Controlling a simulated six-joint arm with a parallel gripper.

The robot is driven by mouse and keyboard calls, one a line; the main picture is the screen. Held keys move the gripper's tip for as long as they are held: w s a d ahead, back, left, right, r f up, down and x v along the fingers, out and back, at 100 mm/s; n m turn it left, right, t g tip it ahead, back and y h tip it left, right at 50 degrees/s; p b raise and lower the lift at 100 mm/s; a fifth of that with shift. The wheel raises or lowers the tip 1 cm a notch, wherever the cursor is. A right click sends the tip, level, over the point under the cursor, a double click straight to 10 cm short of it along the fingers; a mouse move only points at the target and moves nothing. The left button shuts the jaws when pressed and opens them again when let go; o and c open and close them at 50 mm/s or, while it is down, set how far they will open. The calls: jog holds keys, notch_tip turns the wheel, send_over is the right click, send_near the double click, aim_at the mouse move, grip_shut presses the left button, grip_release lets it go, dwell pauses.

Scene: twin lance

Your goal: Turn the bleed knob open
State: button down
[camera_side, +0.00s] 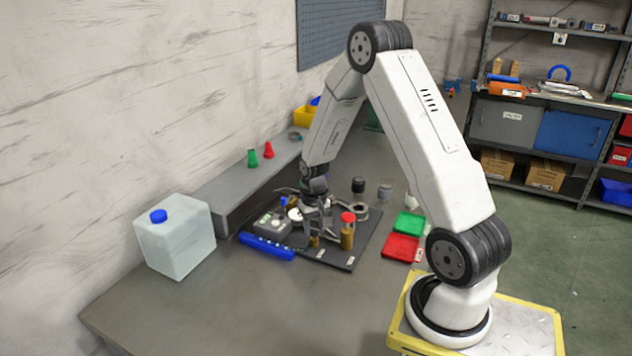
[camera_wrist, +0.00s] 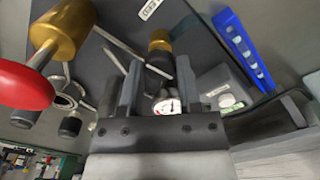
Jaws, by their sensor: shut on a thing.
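My gripper (camera_wrist: 158,82) points down over a dark plate (camera_side: 340,256) on the bench. It is shut on a black knob (camera_wrist: 157,66) on a brass fitting (camera_wrist: 159,40), which stands between the fingers in the wrist view. The fingers partly hide the knob, and I cannot read its turned position. In the side view my gripper (camera_side: 317,222) covers most of this fitting; only a bit of brass shows below it. A second brass fitting (camera_wrist: 66,24) with a red cap (camera_wrist: 22,86) stands beside the gripper. A round dial gauge (camera_wrist: 167,106) shows just below the held knob.
A blue strip (camera_side: 267,247) and a grey box (camera_side: 271,225) lie close to the gripper. Green (camera_side: 409,223) and red (camera_side: 401,247) trays sit right of the plate. A translucent jug (camera_side: 176,238) stands at left. The bench front is clear.

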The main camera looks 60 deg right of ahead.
aim_at(314, 229)
jog(key=n, duration=0.4)
jog(key=shift+n, duration=0.3)
jog(key=n, duration=0.8)
jog(key=shift+n, duration=2.2)
jog(key=shift+c, duration=1.4)
grip_release()
jog(key=shift+r, duration=0.15)
jog(key=shift+r, duration=3.8)
